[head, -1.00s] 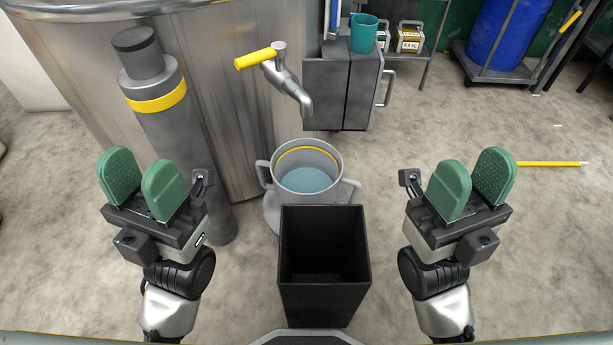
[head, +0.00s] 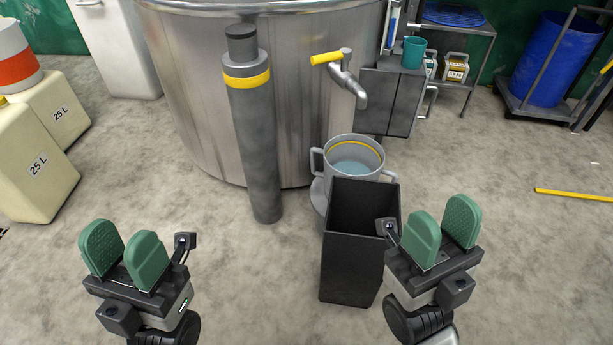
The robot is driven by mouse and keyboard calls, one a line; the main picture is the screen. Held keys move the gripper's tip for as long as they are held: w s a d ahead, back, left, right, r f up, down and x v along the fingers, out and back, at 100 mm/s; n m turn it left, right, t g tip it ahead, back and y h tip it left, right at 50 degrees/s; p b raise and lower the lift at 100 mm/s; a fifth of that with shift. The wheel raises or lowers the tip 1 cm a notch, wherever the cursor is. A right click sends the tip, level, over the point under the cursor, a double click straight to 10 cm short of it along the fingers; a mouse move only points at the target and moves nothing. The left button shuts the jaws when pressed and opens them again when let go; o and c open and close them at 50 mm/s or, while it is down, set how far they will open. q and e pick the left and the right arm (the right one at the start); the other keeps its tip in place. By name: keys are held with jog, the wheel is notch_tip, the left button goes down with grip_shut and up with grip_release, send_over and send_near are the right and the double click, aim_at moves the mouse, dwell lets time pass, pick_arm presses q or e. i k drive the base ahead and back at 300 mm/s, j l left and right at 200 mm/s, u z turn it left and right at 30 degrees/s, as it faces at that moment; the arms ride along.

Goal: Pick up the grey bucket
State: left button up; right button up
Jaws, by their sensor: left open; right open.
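The grey bucket (head: 371,170) stands below the yellow-handled tap, with two side handles, a yellow band inside its rim and bluish liquid in it. Its lower part is hidden behind a black square bin (head: 350,268). My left gripper (head: 124,262) is open and empty at the lower left, well apart from the bucket. My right gripper (head: 441,238) is open and empty at the lower right, nearer than the bucket and beside the bin, partly overlapping it in the view.
A large steel drum (head: 190,80) with a tap (head: 348,76) stands behind. A grey post (head: 256,150) rises left of the bucket. Cream 25 L canisters (head: 35,165) stand at far left. A yellow stick (head: 573,194) lies at right. Floor between the canisters and post is clear.

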aim_at(354, 155)
jog(key=l+u, duration=0.25)
jog(key=u, duration=0.2)
jog(key=l+u, duration=0.25)
jog(key=u, duration=0.2)
jog(key=l+u, duration=0.3)
jog(key=u, duration=0.15)
jog(key=l+u, duration=0.25)
jog(key=u, duration=0.2)
jog(key=k+l, duration=0.1)
jog(key=l, duration=0.3)
jog(key=k+l, duration=0.15)
jog(key=l, duration=0.25)
jog(key=k+l, duration=0.1)
jog(key=l, duration=0.35)
jog(key=k+l, duration=0.15)
jog(key=l, duration=0.25)
jog(key=k+l, duration=0.1)
jog(key=l, duration=0.3)
jog(key=k+l, duration=0.15)
jog(key=l, duration=0.25)
jog(key=i, duration=0.25)
